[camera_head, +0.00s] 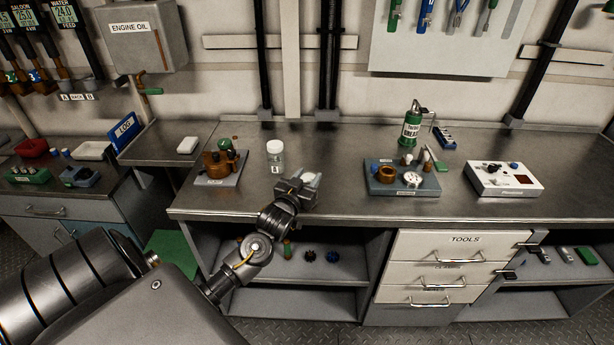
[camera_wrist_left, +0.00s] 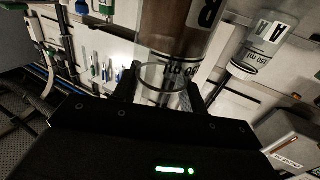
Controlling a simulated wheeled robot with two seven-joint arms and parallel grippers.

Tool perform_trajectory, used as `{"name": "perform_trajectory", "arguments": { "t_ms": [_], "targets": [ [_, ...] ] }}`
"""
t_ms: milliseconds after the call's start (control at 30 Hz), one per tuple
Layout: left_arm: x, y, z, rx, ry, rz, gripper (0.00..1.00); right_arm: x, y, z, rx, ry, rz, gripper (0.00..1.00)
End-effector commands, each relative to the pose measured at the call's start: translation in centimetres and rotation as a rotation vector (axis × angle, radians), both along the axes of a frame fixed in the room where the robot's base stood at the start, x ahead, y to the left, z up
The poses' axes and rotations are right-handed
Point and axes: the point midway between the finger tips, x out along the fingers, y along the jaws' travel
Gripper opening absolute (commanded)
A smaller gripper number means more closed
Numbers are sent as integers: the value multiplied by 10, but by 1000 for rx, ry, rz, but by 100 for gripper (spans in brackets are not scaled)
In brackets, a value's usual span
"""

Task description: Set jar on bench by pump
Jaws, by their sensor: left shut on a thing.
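My left gripper (camera_head: 302,187) is just over the bench's front edge, to the right of and nearer than a clear jar marked A (camera_head: 275,157), which stands upright. In the left wrist view the gripper (camera_wrist_left: 162,88) is shut on a clear jar marked B (camera_wrist_left: 178,35) with brown contents; in the head view this jar is mostly hidden. Jar A also shows in the wrist view (camera_wrist_left: 258,46), apart from jar B. A brass-coloured unit with a green part, which looks like the pump (camera_head: 217,163), sits on a grey plate left of jar A. My right gripper is not in view.
The steel bench (camera_head: 330,160) is clear between jar A and a grey-blue plate (camera_head: 402,189) with a brass ring and gauge. A green grease can (camera_head: 411,130) stands behind it. A white panel box (camera_head: 503,180) is at the right. Drawers (camera_head: 440,270) are below.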

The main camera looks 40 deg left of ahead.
Motion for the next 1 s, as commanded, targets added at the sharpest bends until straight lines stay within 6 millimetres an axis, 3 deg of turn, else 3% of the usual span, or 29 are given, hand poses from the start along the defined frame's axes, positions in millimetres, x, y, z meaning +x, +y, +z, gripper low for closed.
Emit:
{"name": "perform_trajectory", "arguments": {
  "t_ms": [133,167,300,667,767,1000],
  "targets": [
    [0,0,-1,0,-1,0,0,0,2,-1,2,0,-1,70],
    [0,0,-1,0,0,0,45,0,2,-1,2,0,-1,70],
    [0,0,-1,0,0,0,63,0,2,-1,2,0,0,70],
    [-3,-1,0,0,0,-1,65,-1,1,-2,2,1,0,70],
    [-15,-4,-2,-1,0,-1,65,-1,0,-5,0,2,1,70],
    [-64,-17,-3,-2,-1,-1,65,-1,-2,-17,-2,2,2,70]
  ]
}}
